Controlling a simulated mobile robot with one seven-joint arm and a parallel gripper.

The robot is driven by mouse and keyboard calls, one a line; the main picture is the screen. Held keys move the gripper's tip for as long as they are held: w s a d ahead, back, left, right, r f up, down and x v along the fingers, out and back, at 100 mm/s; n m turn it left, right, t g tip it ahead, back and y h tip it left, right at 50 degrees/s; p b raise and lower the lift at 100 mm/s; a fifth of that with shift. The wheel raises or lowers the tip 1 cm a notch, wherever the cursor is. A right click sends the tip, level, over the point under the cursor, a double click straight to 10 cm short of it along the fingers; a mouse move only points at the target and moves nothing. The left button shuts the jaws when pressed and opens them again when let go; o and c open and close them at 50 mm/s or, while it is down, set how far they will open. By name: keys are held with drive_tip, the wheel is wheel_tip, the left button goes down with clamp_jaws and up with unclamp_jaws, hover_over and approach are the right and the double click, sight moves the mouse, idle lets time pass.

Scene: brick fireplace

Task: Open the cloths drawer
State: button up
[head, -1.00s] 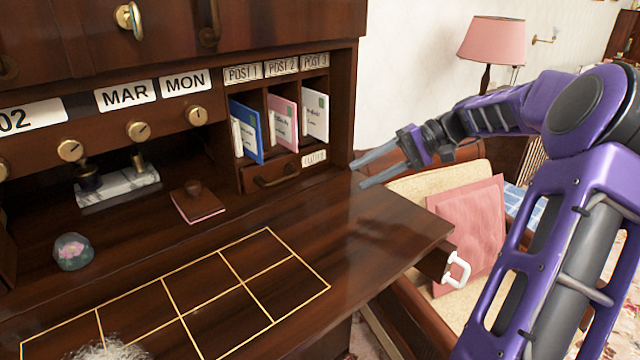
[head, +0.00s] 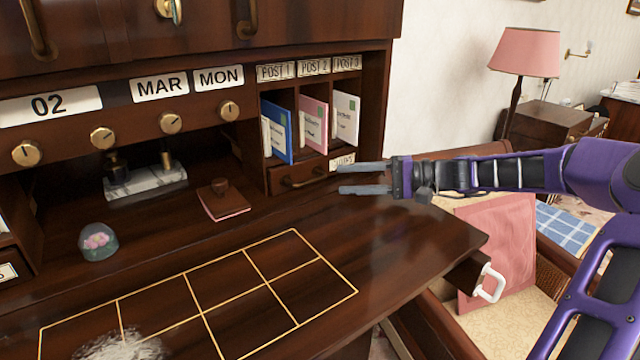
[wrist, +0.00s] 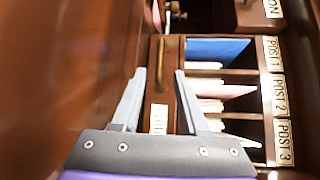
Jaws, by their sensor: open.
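A small dark wooden drawer (head: 288,171) sits shut below the post slots, with a brass pull handle (head: 305,180) and a small pale label (head: 342,160) that I cannot fully read. My gripper (head: 341,179) is open and empty, just to the right of the drawer in the head view, fingers pointing left. The fingers appear apart from the handle.
Post slots with a blue (head: 277,130), a pink (head: 313,125) and a white letter (head: 346,118) are above the drawer. The desk top (head: 400,235) is mostly clear. A chair with a pink cushion (head: 500,245) stands right.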

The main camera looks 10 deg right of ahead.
sight(316, 181)
drive_tip(key=x, duration=0.7)
drive_tip(key=shift+b, duration=0.3)
clamp_jaws()
drive_tip(key=shift+d, duration=0.1)
idle(0.9)
